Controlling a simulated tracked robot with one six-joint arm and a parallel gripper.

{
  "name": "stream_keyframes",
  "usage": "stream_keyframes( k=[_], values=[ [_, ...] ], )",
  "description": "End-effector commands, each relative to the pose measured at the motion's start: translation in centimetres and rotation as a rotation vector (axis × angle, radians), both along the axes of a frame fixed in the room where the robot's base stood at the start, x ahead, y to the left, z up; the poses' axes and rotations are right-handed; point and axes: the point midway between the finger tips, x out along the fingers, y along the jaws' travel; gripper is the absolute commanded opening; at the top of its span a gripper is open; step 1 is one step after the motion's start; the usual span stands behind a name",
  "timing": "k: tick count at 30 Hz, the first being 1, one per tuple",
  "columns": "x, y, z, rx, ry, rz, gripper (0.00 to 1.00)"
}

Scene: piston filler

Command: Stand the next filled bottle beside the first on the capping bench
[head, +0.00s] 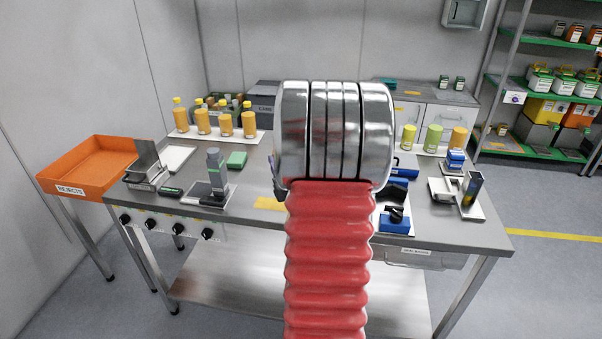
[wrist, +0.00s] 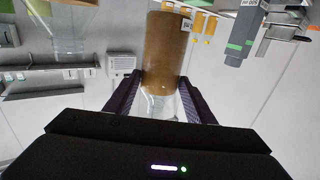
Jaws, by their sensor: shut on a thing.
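In the wrist view my gripper (wrist: 160,94) is shut on a bottle with amber-brown contents (wrist: 166,48). Its clear, narrower part lies between the dark fingers. In the head view my arm hides the gripper and this bottle. A steel bench (head: 455,230) stands in front of me. At its back left, several orange bottles with yellow tops (head: 226,124) stand in a row on a white strip. At its back right stand a yellow bottle (head: 408,138), a yellow-green bottle (head: 432,138) and an orange bottle (head: 458,138). I cannot tell which bottle is the first.
An orange tray marked REJECTS (head: 90,168) stands left of the bench. A grey upright device (head: 216,175), a green block (head: 237,159) and blue-and-black fixtures (head: 395,218) occupy the bench. A stand with a white base (head: 462,200) is near the right edge. Green shelving (head: 535,148) stands behind right.

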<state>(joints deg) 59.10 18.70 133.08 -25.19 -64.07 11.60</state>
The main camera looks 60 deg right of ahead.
Motion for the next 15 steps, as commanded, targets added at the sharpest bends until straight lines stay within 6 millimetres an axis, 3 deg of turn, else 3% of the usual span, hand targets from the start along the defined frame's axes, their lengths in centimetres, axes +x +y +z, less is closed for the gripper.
stream_keyframes(
  k=[15],
  values=[
    [0.0,0.0,-5.2,-0.001,-0.001,0.0,0.14]
  ],
)
